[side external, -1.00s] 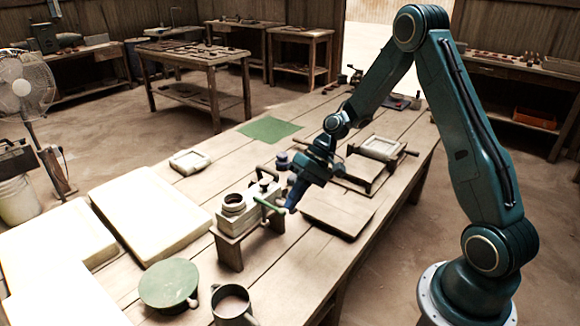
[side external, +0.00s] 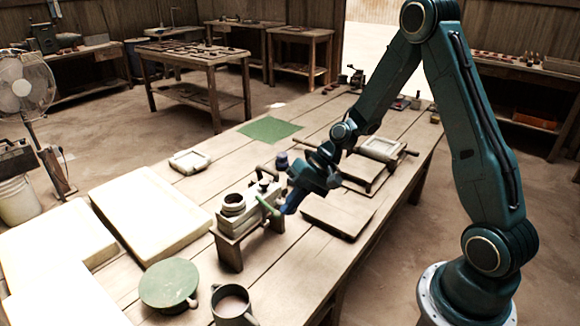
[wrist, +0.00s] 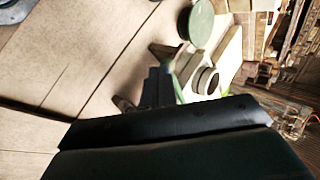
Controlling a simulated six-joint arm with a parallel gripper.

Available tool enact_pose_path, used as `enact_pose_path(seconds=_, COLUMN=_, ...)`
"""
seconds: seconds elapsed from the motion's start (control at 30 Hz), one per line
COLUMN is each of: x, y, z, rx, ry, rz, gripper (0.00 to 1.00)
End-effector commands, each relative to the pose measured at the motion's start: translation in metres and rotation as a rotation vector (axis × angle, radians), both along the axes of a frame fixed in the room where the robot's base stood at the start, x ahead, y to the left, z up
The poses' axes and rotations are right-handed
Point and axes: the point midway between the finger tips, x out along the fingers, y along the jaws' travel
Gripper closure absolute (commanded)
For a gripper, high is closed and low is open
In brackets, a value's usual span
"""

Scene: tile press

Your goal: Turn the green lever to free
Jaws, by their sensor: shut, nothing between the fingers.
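The green lever (side external: 267,206) sits on the side of a pale block-shaped press (side external: 243,207) that stands on a small wooden stand. The lever slants down to the right, toward my gripper. A sliver of green also shows in the wrist view (wrist: 177,88), beside the dark fingers. My gripper (side external: 287,209) is shut and empty, with its blue fingertips at the lever's lower right end. I cannot tell whether the fingers touch the lever. In the wrist view the gripper body hides part of the press.
A flat wooden board (side external: 338,212) lies right of my gripper. A round green-topped container (side external: 168,284) and a mug (side external: 232,305) stand in front. Pale slabs (side external: 150,212) lie to the left. A green mat (side external: 270,130) lies flat at the back.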

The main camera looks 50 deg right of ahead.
Motion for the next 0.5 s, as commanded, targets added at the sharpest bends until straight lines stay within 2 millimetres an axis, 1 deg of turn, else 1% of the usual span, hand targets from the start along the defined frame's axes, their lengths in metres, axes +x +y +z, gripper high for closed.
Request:
enact_pose_path(seconds=0.2, x=-0.002, y=0.016, z=0.0, rx=0.0, ry=0.001, rz=0.005, gripper=1.0)
enact_pose_path(seconds=0.43, x=-0.001, y=0.028, z=0.0, rx=-0.001, ry=0.001, rz=0.006, gripper=1.0)
enact_pose_path(seconds=0.5, x=-0.001, y=0.031, z=0.0, rx=0.0, ry=0.003, rz=-0.029, gripper=1.0)
